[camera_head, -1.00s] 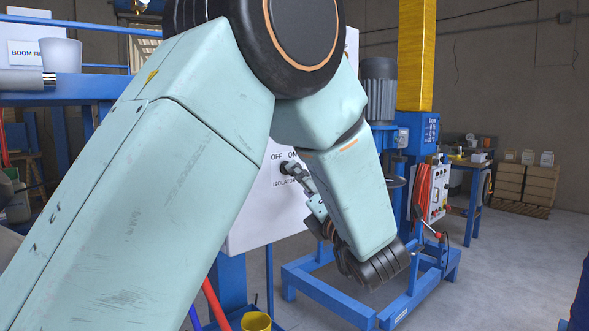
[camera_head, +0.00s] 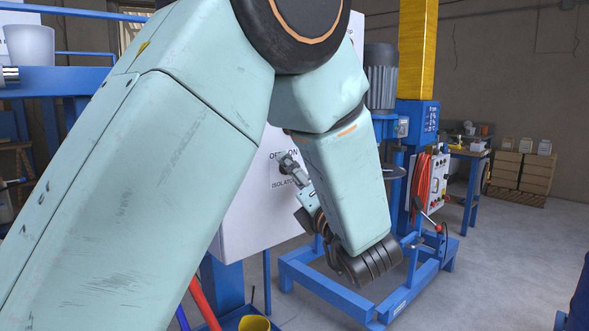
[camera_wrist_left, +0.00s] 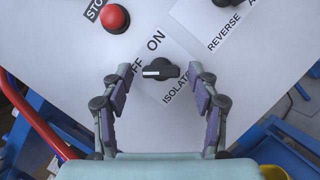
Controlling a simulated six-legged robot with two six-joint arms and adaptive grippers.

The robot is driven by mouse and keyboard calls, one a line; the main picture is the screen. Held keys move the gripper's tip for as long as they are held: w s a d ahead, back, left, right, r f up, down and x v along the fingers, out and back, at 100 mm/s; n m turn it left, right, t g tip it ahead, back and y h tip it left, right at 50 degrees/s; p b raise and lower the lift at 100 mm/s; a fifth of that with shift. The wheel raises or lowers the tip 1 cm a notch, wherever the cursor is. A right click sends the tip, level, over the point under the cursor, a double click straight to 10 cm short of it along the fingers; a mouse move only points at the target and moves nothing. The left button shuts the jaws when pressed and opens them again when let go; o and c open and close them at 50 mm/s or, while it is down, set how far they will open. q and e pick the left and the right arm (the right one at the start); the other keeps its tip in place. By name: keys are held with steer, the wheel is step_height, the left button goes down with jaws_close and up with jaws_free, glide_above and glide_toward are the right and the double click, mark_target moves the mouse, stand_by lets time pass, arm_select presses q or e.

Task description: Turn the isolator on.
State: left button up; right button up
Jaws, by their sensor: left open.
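The isolator switch is a black knob (camera_wrist_left: 160,70) on a white label. Its white mark lies at the left end, beside the partly covered OFF lettering; ON is printed above. My left gripper (camera_wrist_left: 160,80) is open, its two fingers on either side of the knob with gaps on both sides. I cannot tell how far the tips are from the panel. My right gripper is not in view.
The white control panel (camera_head: 250,215) also carries a red STOP button (camera_wrist_left: 115,18) and a REVERSE label (camera_wrist_left: 222,30). A blue machine frame (camera_head: 320,288) stands to the right. A yellow container (camera_head: 254,323) sits below the panel. Open floor lies at right.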

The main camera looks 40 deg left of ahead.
arm_select(q)
steer(key=shift+w, duration=0.25)
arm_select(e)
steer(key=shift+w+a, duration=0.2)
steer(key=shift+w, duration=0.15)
arm_select(q)
steer(key=shift+s, duration=0.1)
steer(key=shift+s+r, duration=0.1)
steer(key=shift+s, duration=0.05)
steer(key=c, duration=0.3)
steer(key=shift+w, duration=0.2)
steer(key=c, duration=0.9)
steer(key=shift+o, duration=0.2)
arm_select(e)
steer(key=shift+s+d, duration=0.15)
